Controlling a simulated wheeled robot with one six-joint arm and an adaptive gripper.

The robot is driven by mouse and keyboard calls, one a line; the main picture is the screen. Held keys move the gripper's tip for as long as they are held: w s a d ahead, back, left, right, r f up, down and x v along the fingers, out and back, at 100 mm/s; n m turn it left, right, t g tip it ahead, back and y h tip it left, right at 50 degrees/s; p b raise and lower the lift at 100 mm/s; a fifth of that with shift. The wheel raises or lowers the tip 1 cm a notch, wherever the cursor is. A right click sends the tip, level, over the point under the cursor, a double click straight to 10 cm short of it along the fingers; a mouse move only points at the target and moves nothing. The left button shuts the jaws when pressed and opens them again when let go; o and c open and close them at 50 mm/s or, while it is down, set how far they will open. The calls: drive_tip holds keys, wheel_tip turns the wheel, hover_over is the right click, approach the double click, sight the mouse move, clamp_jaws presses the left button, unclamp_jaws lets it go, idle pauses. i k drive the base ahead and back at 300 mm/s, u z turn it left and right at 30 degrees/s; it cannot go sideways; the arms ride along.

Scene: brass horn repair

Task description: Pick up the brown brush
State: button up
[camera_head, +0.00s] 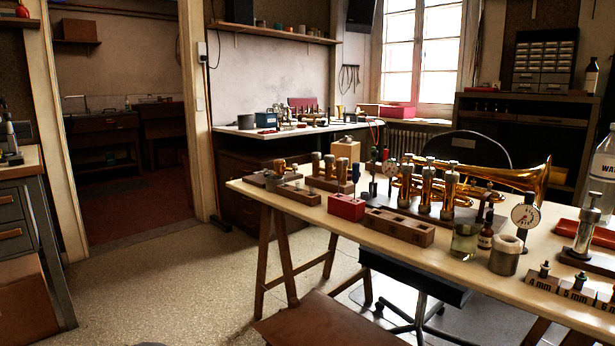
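I cannot make out a brown brush for certain among the small tools on the wooden worktable (330,212). Several brown, wooden-looking pieces stand close together at the table's left end, too small to tell apart. A brass horn (521,178) lies towards the back of the table, with upright valve pieces (427,190) in front of it. My gripper is not in view.
A red block (346,207), a wooden block with holes (399,227), glass jar (465,241), small bottle (486,238) and dial gauge (525,215) crowd the table's front. A brown bench (325,322) and black chair seat (415,277) stand below. Floor (175,285) is open at left.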

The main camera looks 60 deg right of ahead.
sight(340, 163)
drive_tip(key=z, duration=0.55)
drive_tip(key=i, duration=1)
drive_tip(key=z, duration=0.9)
